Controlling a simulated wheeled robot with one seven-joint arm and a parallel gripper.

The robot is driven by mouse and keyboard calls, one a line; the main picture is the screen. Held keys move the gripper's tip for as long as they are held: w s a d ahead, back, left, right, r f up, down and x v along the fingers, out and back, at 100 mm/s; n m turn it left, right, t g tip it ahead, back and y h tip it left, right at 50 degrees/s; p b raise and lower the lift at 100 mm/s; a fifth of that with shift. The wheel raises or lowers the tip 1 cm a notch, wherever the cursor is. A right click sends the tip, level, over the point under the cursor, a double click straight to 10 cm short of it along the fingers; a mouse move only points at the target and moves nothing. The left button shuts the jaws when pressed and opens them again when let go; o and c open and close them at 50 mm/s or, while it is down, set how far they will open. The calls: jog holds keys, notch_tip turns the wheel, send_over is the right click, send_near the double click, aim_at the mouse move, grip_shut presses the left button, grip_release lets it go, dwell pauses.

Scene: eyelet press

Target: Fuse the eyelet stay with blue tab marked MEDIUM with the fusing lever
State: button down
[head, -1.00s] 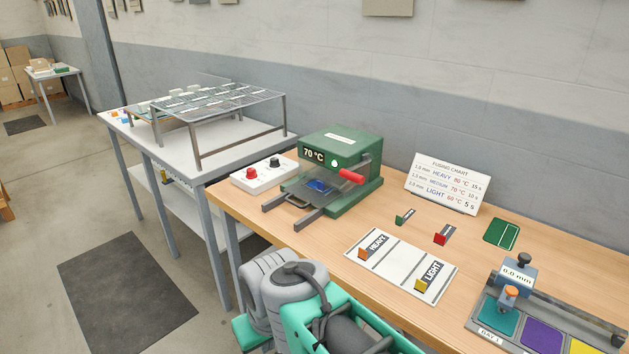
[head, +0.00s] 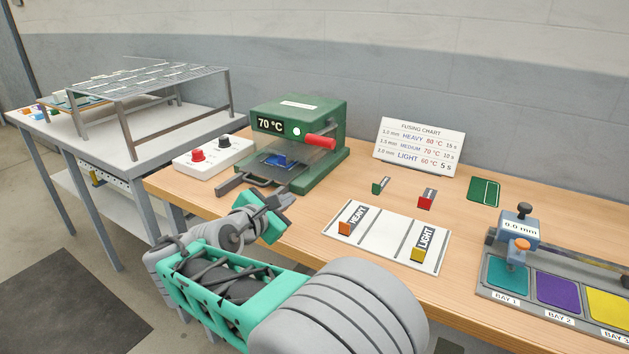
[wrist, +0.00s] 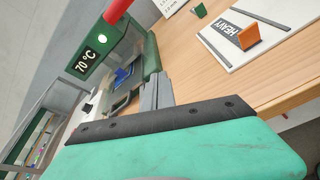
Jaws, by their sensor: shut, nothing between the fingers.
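The green fusing press (head: 325,122) stands on the wooden bench and its display reads 70 °C. Its fusing lever (head: 320,142) has a red handle sticking out at the front right; the handle also shows at the top of the wrist view (wrist: 116,10). A piece with a blue tab (head: 280,160) lies on the press's lower plate, under the raised head; its marking is too small to read. It also shows in the wrist view (wrist: 124,74). My gripper (head: 280,205) is shut and empty, in front of the press and below the lever, touching neither.
A white control box (head: 213,154) with red and black knobs is left of the press. A white mat (head: 382,240) holds the HEAVY and LIGHT pieces. A fusing chart (head: 420,146) stands behind. A gauge fixture with coloured bays (head: 485,289) is at right.

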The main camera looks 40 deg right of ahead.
jog(key=w+d+r+n+h+p, duration=0.1)
jog(key=d+r+n+p, duration=0.1)
jog(key=d+p, duration=0.3)
jog(key=w+d+r+n+h+p, duration=0.1)
jog(key=d+r+n+h+p, duration=0.1)
jog(key=d+r+p, duration=0.2)
jog(key=shift+w+d+r+n+h+p, duration=0.35)
jog(key=shift+d+p, duration=0.2)
jog(key=shift+d, duration=0.55)
jog(key=shift+r+g, duration=0.1)
jog(key=shift+g, duration=0.2)
